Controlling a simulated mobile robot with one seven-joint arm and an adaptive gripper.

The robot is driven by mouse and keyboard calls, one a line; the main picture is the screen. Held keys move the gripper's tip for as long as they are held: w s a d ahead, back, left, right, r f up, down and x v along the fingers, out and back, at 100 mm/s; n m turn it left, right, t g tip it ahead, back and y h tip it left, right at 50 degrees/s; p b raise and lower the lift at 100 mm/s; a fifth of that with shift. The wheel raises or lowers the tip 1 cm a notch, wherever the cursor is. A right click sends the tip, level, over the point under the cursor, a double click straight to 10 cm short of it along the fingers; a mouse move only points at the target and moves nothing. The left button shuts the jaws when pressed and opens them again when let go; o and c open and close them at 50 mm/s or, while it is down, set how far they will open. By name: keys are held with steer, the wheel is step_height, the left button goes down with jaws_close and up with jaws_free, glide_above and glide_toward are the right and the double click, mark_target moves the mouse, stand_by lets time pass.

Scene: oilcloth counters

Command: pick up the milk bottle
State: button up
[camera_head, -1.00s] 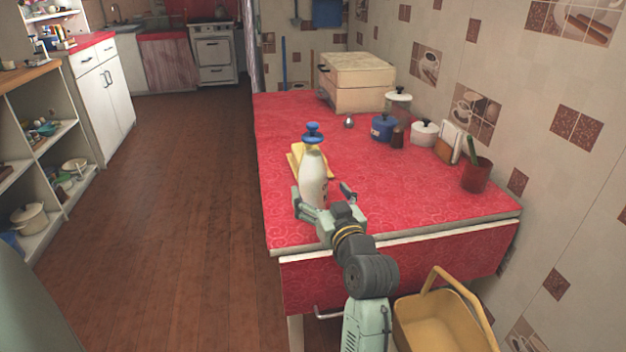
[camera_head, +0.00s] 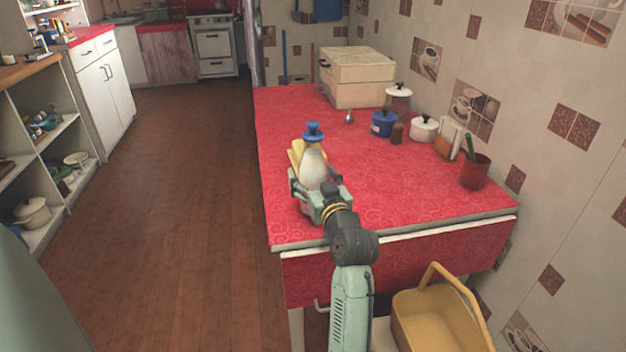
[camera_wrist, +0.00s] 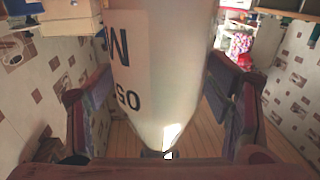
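The white milk bottle (camera_head: 313,165) stands upright near the front left edge of the red counter, with a blue cap-like piece showing at its top. My gripper (camera_head: 316,183) is around its lower part and hides its base. In the wrist view the bottle (camera_wrist: 165,70), with dark lettering, fills the space between the two fingers. Narrow gaps show between the bottle and the finger pads, so the gripper looks open around it. A yellow item (camera_head: 296,153) lies just behind the bottle, partly hidden.
The red counter (camera_head: 400,195) is clear to the right of the bottle. Farther back are a cream box (camera_head: 357,80), a blue pot (camera_head: 383,124), a white pot (camera_head: 423,130) and a red cup (camera_head: 474,171). A yellow basket (camera_head: 440,315) stands below the counter's front edge.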

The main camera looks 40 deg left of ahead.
jaws_close()
steer(key=shift+r, duration=0.15)
stand_by(0.8)
